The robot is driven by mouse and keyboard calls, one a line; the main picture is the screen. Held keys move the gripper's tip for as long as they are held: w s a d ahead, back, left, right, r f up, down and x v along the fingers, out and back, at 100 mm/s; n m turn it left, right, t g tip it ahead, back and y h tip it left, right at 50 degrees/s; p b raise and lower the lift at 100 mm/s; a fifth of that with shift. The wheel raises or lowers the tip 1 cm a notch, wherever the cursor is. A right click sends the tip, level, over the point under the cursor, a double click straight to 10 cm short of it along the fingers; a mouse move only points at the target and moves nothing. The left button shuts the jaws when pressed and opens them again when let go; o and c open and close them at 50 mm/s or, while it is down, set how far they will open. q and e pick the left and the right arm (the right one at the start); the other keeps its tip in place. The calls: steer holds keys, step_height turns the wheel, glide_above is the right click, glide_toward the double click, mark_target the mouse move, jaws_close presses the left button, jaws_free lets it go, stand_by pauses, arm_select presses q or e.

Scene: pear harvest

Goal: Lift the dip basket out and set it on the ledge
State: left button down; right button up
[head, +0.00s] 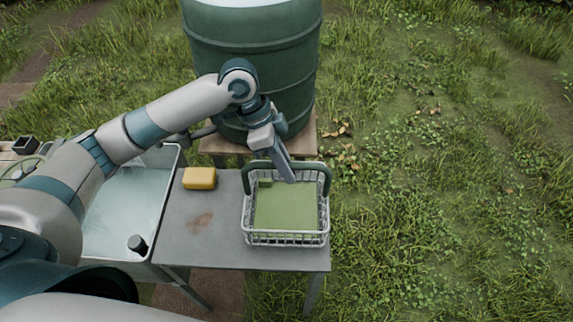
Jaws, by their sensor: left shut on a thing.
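The dip basket (286,239) is a pale wire basket with a green handle frame and a flat green bottom. It is upright at the right end of the grey ledge (200,245); I cannot tell whether it rests there or hangs just above it. My left gripper (285,172) reaches down from the back and is shut on the basket's green handle at its far side. The fingertips are partly lost against the handle. No fruit shows in the basket. My right gripper is not in view.
A basin of water (120,210) adjoins the ledge on the left, with a dark round knob (137,244) at its front corner. A yellow sponge (199,178) lies on the ledge's back left. A green barrel (255,50) stands behind on a wooden stand. The ledge's front left is clear.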

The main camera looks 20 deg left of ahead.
arm_select(q)
steer(key=shift+f, duration=0.65)
steer(key=shift+f, duration=0.45)
stand_by(0.4)
steer(key=c, duration=1.6)
jaws_free()
steer(key=shift+c, duration=0.2)
steer(key=b+v, duration=0.4)
steer(key=v, duration=1.3)
steer(key=shift+r, duration=0.2)
